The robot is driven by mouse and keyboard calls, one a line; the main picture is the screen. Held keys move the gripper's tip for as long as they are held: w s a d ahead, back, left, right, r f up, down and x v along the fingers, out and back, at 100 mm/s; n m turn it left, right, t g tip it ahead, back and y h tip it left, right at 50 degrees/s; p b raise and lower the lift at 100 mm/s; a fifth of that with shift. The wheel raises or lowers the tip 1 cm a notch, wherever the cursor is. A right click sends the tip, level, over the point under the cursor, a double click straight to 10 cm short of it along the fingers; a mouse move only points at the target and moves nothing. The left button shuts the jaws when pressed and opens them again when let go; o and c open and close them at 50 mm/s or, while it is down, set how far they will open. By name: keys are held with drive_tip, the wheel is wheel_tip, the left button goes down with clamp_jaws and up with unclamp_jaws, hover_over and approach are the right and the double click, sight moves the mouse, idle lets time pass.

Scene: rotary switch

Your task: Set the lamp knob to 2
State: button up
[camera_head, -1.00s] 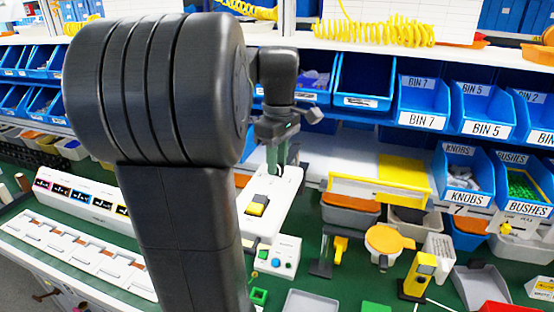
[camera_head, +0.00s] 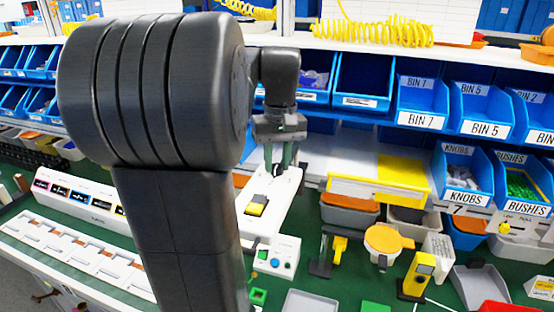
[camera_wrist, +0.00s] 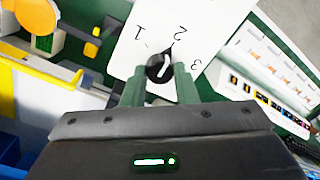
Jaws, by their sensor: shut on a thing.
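In the head view my gripper (camera_head: 281,163) reaches down to the far end of the white panel (camera_head: 282,205).
A yellow rocker switch (camera_head: 256,206) sits nearer on the panel. A small button box (camera_head: 278,257) stands in front of it. Blue bins (camera_head: 421,104) line the shelf behind. Yellow-and-black stands (camera_head: 418,275) and trays (camera_head: 310,303) are to the right.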

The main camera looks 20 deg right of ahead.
sight(280, 164)
idle(0.5)
drive_tip(key=o, duration=1)
drive_tip(key=r, duration=1.3)
drive_tip(key=shift+d+r+b, duration=0.35)
drive_tip(key=shift+r, duration=0.05)
drive_tip(key=f, duration=1.3)
drive_tip(key=shift+a+f+p, duration=0.35)
drive_tip(key=shift+f, duration=0.05)
drive_tip(key=shift+r, duration=0.1)
